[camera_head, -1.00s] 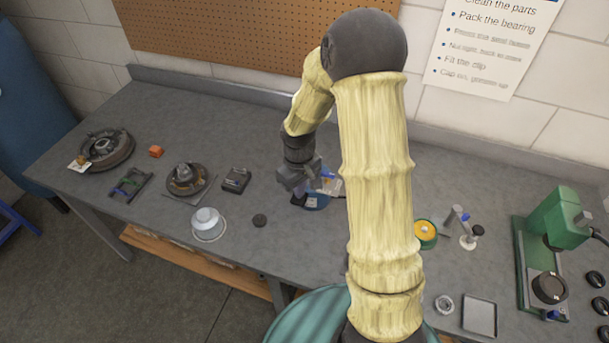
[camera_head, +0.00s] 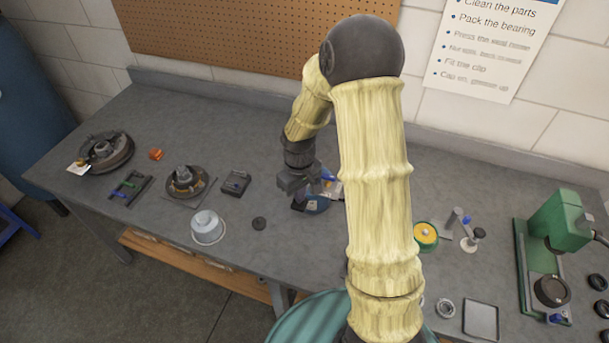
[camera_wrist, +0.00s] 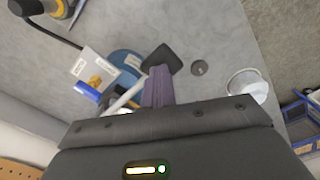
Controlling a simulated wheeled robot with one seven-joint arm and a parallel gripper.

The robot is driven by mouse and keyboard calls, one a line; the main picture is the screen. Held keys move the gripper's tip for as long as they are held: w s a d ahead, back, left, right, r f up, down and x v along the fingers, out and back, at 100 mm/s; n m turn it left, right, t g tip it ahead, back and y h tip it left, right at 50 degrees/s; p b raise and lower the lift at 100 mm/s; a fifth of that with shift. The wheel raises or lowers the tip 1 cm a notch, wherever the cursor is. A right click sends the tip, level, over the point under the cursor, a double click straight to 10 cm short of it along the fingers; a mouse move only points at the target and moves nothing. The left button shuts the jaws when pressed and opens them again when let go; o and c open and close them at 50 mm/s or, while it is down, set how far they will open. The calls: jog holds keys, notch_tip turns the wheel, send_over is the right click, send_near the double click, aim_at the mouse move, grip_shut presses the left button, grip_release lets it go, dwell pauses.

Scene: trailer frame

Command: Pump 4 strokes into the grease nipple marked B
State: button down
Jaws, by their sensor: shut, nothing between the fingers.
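My gripper (camera_head: 299,204) is over the middle of the bench, beside a round blue object (camera_head: 318,205) with a pale label. In the wrist view its fingers (camera_wrist: 159,82) are together, with a dark square pad (camera_wrist: 163,58) just past their tips. I cannot tell whether they touch the pad. The blue object (camera_wrist: 122,62) lies left of it, with a white tube and a card with an orange picture (camera_wrist: 96,68) close by. A yellow-and-dark tool with a black hose (camera_wrist: 60,8) is at the top left. No grease nipple or letter B is legible.
A white cup (camera_head: 207,227) and a dark puck (camera_head: 259,223) stand left of my gripper. Hub parts (camera_head: 104,152) lie farther left. A yellow-topped tin (camera_head: 426,234), a metal tray (camera_head: 481,320) and a green press (camera_head: 553,225) are to the right. A wall backs the bench.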

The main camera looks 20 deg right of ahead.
jog(key=shift+w+d+r+p, duration=0.15)
jog(key=shift+w+r+p, duration=0.05)
jog(key=shift+r+p, duration=1.15)
jog(key=shift+w+d+r+p, duration=0.15)
jog(key=shift+r+p, duration=0.85)
jog(key=shift+r, duration=0.6)
jog(key=shift+f, duration=0.1)
jog(key=shift+s+a+f+b, duration=0.15)
jog(key=shift+f+b, duration=0.35)
jog(key=shift+f, duration=0.1)
jog(key=shift+s+a+f+b, duration=0.1)
jog(key=shift+s+f+b, duration=0.05)
jog(key=shift+f+b, duration=0.4)
jog(key=shift+f, duration=0.1)
jog(key=shift+s+a+f+b, duration=0.1)
jog(key=shift+f+b, duration=0.75)
jog(key=shift+f, duration=0.25)
